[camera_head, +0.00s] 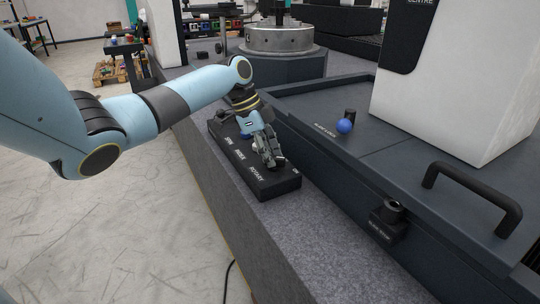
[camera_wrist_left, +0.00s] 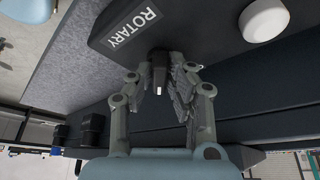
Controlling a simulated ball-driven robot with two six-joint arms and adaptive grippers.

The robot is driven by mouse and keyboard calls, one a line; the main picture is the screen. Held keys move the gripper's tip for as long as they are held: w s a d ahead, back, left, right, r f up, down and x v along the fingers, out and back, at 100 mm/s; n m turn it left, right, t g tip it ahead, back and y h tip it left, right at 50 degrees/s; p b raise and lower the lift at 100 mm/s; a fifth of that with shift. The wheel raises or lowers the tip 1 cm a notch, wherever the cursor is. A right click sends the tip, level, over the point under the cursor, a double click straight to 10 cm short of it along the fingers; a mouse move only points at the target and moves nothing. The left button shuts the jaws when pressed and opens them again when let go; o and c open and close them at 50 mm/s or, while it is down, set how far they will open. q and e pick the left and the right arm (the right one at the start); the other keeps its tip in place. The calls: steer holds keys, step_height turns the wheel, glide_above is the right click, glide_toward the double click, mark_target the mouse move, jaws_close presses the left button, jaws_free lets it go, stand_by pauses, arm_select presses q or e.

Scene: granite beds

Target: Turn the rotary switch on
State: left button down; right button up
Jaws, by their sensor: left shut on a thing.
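The rotary switch (camera_wrist_left: 159,74) is a black knob with a small white mark. In the left wrist view it stands between my left gripper's fingers, beside the "ROTARY" label on a black control box. In the head view the box (camera_head: 289,184) lies on the granite ledge, and my gripper's fingers cover the knob. My left gripper (camera_head: 270,160) is over the box's near end and shut on the rotary switch; it also shows in the left wrist view (camera_wrist_left: 160,92). My right gripper is not in view.
A white round button (camera_wrist_left: 264,20) sits on the box near the rotary switch. A blue ball knob (camera_head: 344,126) and a black handle (camera_head: 474,197) are to the right. A short black cylinder on a block (camera_head: 388,218) is nearer. The granite ledge (camera_head: 310,240) in front is bare.

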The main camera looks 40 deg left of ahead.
arm_select(q)
steer(key=c, duration=1.3)
jaws_free()
steer(key=v, duration=1.2)
steer(key=shift+w, duration=0.1)
